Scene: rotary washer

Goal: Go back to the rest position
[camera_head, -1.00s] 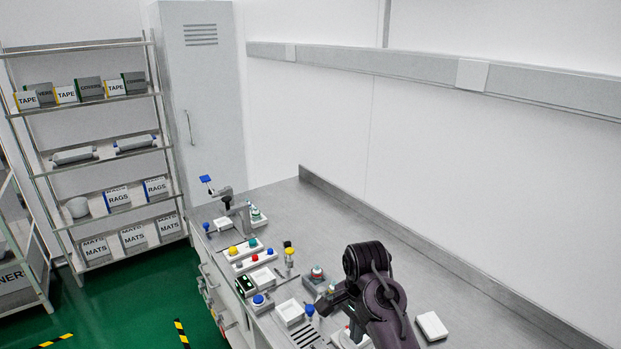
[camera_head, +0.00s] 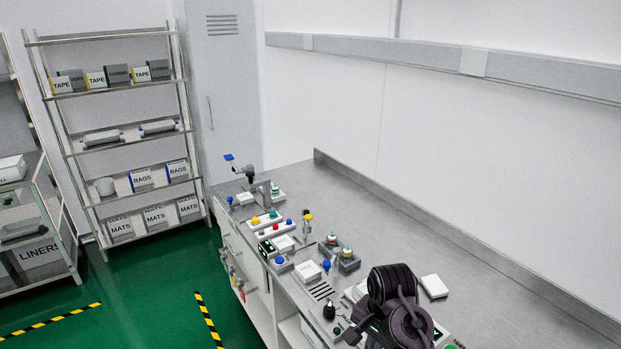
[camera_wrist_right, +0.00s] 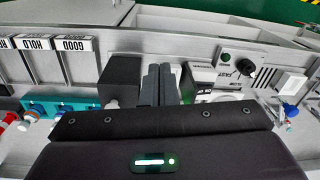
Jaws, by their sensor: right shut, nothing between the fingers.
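My right arm (camera_head: 395,305) comes in at the lower right of the head view, over the near part of the steel bench (camera_head: 470,290). In the right wrist view my right gripper (camera_wrist_right: 160,85) has its two dark fingers together with nothing between them. I cannot tell whether the fingers touch anything. My left gripper is not in view.
Several fixtures with coloured buttons (camera_head: 265,222) line the bench's left side. A white block (camera_head: 434,286) lies right of my arm. In the wrist view, bins labelled GOOD (camera_wrist_right: 73,44) and HOLD (camera_wrist_right: 36,43) stand at left. A shelf rack (camera_head: 130,150) stands beyond; green floor is open.

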